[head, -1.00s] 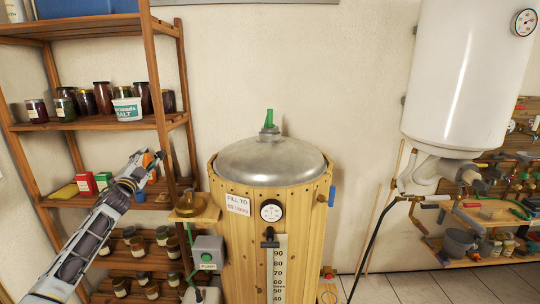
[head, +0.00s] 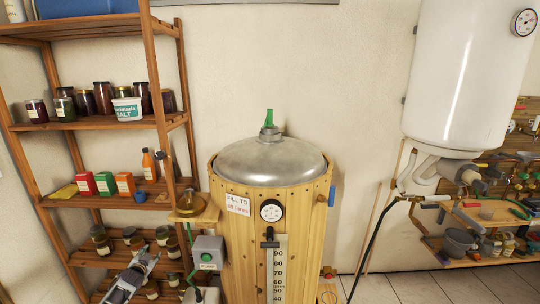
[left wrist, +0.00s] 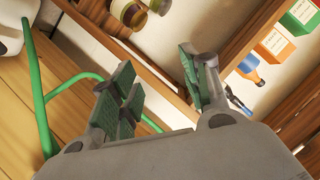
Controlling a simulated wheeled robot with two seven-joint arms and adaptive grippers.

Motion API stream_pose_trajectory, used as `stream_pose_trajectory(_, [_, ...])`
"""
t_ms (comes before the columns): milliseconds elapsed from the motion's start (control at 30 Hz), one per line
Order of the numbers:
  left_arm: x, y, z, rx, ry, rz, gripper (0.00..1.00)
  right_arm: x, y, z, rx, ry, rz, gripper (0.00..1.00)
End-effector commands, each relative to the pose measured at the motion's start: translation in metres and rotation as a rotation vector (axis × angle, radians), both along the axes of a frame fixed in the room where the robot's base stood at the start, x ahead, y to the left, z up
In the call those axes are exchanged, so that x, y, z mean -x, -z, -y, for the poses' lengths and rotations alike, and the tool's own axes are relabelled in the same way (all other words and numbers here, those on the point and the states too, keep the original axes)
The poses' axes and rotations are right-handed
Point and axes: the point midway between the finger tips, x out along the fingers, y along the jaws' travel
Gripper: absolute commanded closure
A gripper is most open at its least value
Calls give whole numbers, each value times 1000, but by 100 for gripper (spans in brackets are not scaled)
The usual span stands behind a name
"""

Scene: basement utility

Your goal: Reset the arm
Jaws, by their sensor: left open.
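My left gripper (head: 147,261) is low in the head view, in front of the lower part of the wooden shelf rack (head: 180,80). Only the end of its arm shows at the bottom edge. In the left wrist view its two green-padded fingers (left wrist: 158,88) are spread apart with nothing between them. My right gripper is in neither view.
A wooden barrel (head: 240,250) with a metal lid (head: 270,160) stands right of the rack. A grey pump box (head: 208,252) is close to my left arm. Jars, boxes and an orange bottle (head: 149,165) stand on the shelves. A green hose (left wrist: 38,90) runs beside the gripper.

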Motion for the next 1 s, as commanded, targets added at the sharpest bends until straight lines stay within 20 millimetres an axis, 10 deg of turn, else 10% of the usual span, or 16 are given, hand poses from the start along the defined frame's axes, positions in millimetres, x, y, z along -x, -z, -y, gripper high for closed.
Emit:
stream_pose_trajectory(500, [122,194,34,153,-75,-272,54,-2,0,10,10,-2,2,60])
stream_pose_trajectory(1000, [277,339,88,248,-120,-517,54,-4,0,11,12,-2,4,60])
